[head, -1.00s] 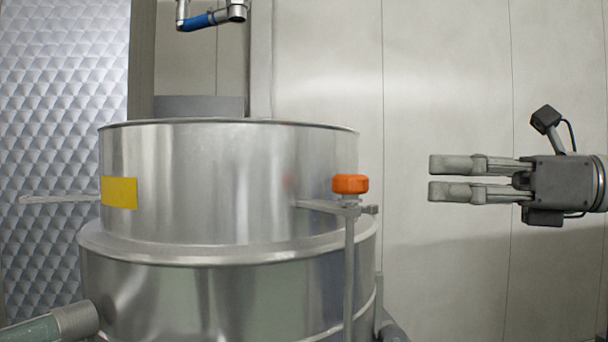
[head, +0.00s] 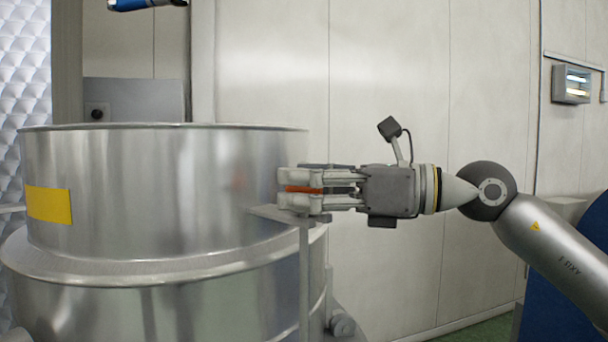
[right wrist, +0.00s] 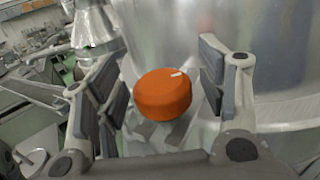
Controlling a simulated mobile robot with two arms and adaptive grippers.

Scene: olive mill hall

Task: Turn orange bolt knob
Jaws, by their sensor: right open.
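The orange bolt knob (right wrist: 163,95) sits between the spread fingers of my right gripper (right wrist: 155,88) in the right wrist view, with gaps visible on both sides. A short white mark shows on its top. In the head view my right gripper (head: 302,190) reaches in from the right at the knob's height. Its fingers hide most of the knob, and only an orange strip (head: 318,189) shows between them. The steel vessel (head: 150,185) stands to the left, with the knob by its right side. My left gripper is not in view.
A bracket and upright rod (head: 304,270) run below the knob beside the vessel. A yellow label (head: 48,205) is on the vessel wall. A panel wall (head: 390,90) stands behind. The space under my right arm looks clear in the head view.

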